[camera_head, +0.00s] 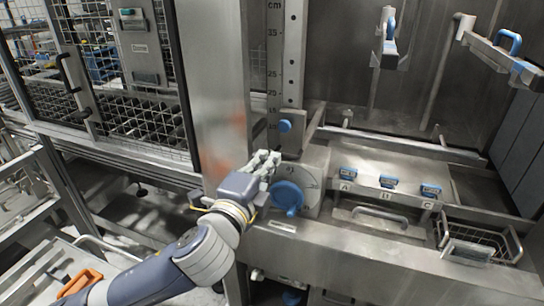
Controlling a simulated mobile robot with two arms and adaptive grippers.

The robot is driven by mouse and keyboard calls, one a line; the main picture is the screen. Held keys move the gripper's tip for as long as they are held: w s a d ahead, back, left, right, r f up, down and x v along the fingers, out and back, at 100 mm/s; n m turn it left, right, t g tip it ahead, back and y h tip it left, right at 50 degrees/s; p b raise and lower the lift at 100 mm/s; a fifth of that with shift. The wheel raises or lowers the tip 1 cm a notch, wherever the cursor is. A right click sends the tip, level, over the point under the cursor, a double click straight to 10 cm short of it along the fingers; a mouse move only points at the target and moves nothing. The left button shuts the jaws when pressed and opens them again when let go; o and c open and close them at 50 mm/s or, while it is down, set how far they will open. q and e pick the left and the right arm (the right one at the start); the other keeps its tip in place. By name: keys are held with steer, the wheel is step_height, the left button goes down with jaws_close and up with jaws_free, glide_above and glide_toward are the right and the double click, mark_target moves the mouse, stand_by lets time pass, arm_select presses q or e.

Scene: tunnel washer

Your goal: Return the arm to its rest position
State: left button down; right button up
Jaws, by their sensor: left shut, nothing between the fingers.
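My left arm comes in from the lower left. My left gripper (265,161) is shut and empty. It is in front of the steel column, just above and left of the round blue knob (287,197) on the washer's front; I cannot tell whether it touches anything. My right gripper is not in view.
A smaller blue knob (285,126) sits on the scaled upright above the gripper. Blue clips (388,181) marked with letters line the steel ledge, with a wire basket (474,238) at right. A mesh cage door (120,75) stands at left. An orange handle (80,283) lies lower left.

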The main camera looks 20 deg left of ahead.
arm_select(q)
steer(key=s+a+f+n+g+y, duration=0.1)
steer(key=s+f+n+g, duration=0.35)
steer(key=f, duration=0.55)
steer(key=s+a+f+n+g, duration=0.1)
steer(key=s+f+n+g, duration=0.3)
steer(key=f, duration=0.7)
steer(key=s+a+f+n+g, duration=0.1)
steer(key=s+f+n+g, duration=0.25)
steer(key=s+f, duration=0.5)
steer(key=s+f+n+g, duration=0.3)
steer(key=s+f+n, duration=0.15)
steer(key=s, duration=0.65)
step_height(320, 180, down, 28)
steer(key=b, duration=0.1)
steer(key=s+a+f+g, duration=0.2)
steer(key=s+a+f, duration=0.1)
steer(key=s+f, duration=1.3)
steer(key=shift+s+f+b, duration=0.35)
steer(key=shift+s+f, duration=0.05)
steer(key=shift+s, duration=0.5)
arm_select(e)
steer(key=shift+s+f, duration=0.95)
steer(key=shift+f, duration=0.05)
arm_select(q)
steer(key=shift+s+m, duration=0.1)
steer(key=shift+m, duration=0.15)
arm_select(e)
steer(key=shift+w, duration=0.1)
